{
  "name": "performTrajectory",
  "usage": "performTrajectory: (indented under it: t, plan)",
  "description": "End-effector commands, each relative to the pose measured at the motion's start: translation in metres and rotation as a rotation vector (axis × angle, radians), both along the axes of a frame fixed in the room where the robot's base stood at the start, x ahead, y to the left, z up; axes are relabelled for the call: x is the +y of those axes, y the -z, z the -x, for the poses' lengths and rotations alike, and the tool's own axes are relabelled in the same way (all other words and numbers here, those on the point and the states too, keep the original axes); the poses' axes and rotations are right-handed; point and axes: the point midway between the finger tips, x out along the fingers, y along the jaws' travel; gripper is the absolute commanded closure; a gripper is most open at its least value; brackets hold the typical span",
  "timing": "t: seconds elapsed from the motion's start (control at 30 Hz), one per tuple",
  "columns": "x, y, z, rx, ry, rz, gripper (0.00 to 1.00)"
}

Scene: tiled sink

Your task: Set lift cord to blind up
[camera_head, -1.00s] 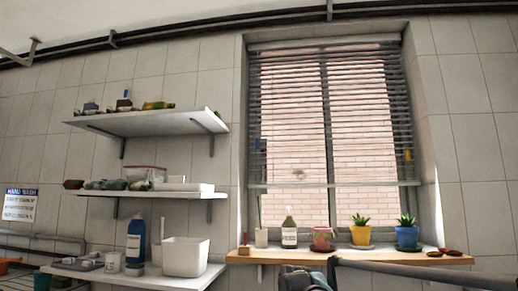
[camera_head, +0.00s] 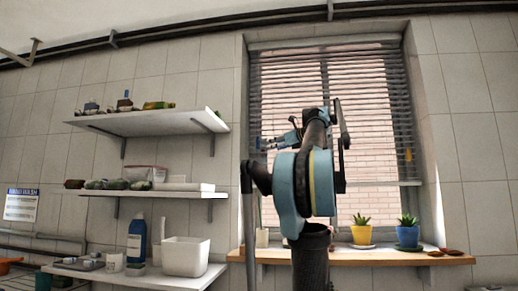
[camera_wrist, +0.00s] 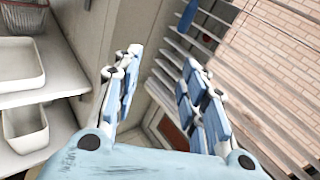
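The window blind (camera_head: 375,90) hangs with its slats spread over the upper window and its bottom rail (camera_head: 385,184) low across the glass. A blue cord handle (camera_head: 258,144) hangs at its left edge; it also shows at the top of the wrist view (camera_wrist: 187,18). An orange handle (camera_head: 408,155) hangs at the right edge. My gripper (camera_head: 268,144) is raised before the blind's left side, its fingers toward the blue handle. In the wrist view my gripper (camera_wrist: 163,58) is open with nothing between the fingers, and the blue handle lies beyond the fingertips. The cords themselves are too thin to make out.
A wooden sill (camera_head: 370,257) below holds a yellow pot (camera_head: 361,235) and a blue pot (camera_head: 407,237) with plants. White shelves (camera_head: 150,122) with items stand left of the window. My arm hides the sill's middle.

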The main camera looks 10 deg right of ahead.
Motion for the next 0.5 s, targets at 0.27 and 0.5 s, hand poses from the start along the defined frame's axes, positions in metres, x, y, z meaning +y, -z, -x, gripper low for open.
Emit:
performTrajectory:
  t: [0.27, 0.5]
  plan:
    - [-0.023, -0.04, -0.014, 0.003, 0.055, -0.165, 0.61]
    - [-0.008, -0.04, -0.042, 0.003, 0.053, -0.164, 0.61]
